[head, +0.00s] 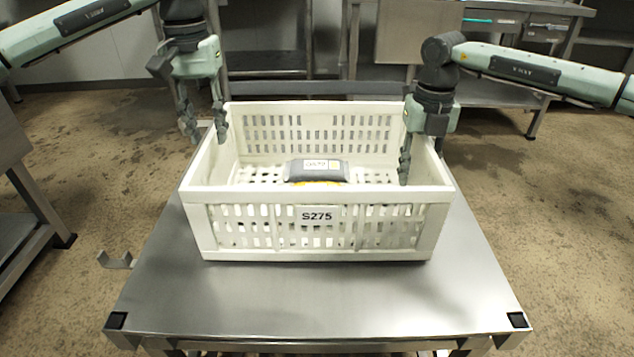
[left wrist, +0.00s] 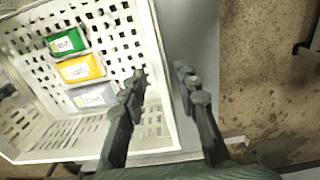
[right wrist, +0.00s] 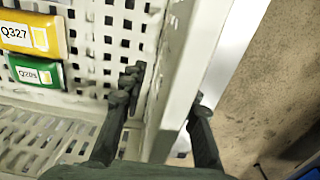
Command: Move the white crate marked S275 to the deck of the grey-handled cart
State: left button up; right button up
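The white crate (head: 318,245) marked S275 stands upright on a steel deck (head: 315,300). It holds several pouches, including a grey one (head: 316,171), a yellow one (left wrist: 80,68) and a green one (left wrist: 67,41). My left gripper (head: 203,128) is open at the crate's left wall, one finger over the inside and one outside. My right gripper (head: 420,160) is open at the right wall; in the right wrist view its fingers (right wrist: 163,88) straddle that wall with gaps. In the head view its outer finger is hidden. I cannot tell which cart has the grey handle.
A dark grey bar (head: 310,88) runs behind the crate. A steel bench (head: 510,90) stands at the back right, and a steel table (head: 20,225) stands at the left edge. The deck is bare in front of the crate. Floor is open to the right.

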aim_at(425, 137)
pick_arm(q)
jog(key=shift+r, duration=1.05)
pick_arm(e)
jog(key=shift+r, duration=0.25)
notch_tip(425, 137, up, 12)
jog(key=shift+f, duration=0.2)
